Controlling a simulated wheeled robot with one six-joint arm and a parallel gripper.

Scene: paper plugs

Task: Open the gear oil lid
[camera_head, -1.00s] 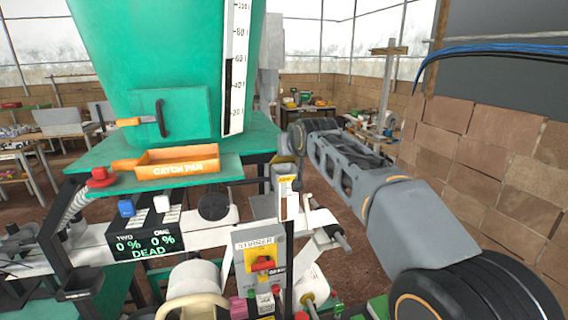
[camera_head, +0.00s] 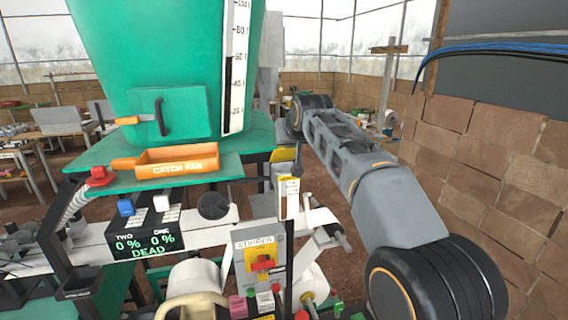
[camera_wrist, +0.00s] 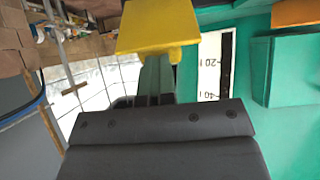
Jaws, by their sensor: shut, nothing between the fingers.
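A yellow flap-like piece (camera_wrist: 157,27) fills the top middle of the wrist view. It may be the gear oil lid, but no label shows on it. A yellow piece (camera_head: 283,154) also shows in the head view, beside the end of my arm and under the green machine's right side. My gripper (camera_wrist: 156,75) is shut and empty, with its fingers reaching toward the yellow piece. I cannot tell whether they touch it. In the head view my gripper (camera_head: 297,168) is small and partly hidden by my arm.
The green hopper (camera_head: 170,60) with a level scale (camera_head: 236,70) stands close on the left. An orange catch pan (camera_head: 178,161) sits in front of it. A starter box (camera_head: 260,262) and paper rolls are below. A brick wall (camera_head: 480,160) is on the right.

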